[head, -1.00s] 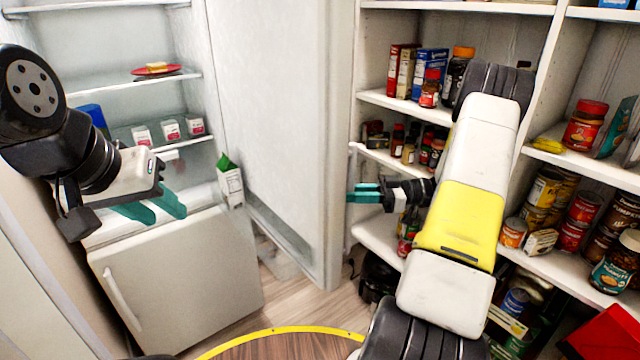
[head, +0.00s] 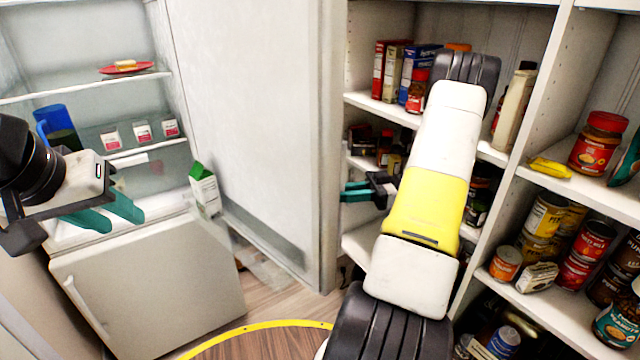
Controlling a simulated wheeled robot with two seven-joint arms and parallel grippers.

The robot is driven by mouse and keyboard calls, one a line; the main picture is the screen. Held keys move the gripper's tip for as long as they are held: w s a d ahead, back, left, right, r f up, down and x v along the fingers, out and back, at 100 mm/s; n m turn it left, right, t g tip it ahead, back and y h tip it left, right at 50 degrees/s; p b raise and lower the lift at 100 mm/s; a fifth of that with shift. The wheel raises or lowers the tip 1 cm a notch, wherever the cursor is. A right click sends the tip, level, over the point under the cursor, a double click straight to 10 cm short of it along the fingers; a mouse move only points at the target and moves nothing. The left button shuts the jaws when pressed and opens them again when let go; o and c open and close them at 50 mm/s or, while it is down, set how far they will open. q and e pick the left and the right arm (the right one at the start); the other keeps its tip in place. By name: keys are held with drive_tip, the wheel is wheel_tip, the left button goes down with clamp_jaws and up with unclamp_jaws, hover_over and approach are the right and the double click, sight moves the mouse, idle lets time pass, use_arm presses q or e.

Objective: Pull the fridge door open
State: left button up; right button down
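The fridge (head: 70,95) is at the left with its shelves exposed. Its tall white door (head: 245,110) stands swung open to the right of the shelves, inner side facing me. The lower compartment door (head: 150,290), with a handle (head: 88,312) at its left, is shut. My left gripper (head: 106,214) is in front of the fridge opening, above the lower door. Its teal fingers are apart with nothing between them. My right gripper (head: 357,191) is just right of the tall door's free edge, seen side-on, so its finger gap is unclear.
Filled pantry shelves (head: 590,205) stand at the right, close to my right arm. Some wooden floor (head: 265,291) is clear.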

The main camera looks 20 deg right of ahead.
drive_tip(key=shift+w+a, duration=0.1)
drive_tip(key=shift+w, duration=0.05)
drive_tip(key=c, duration=1.3)
unclamp_jaws()
drive_tip(key=shift+a, duration=0.1)
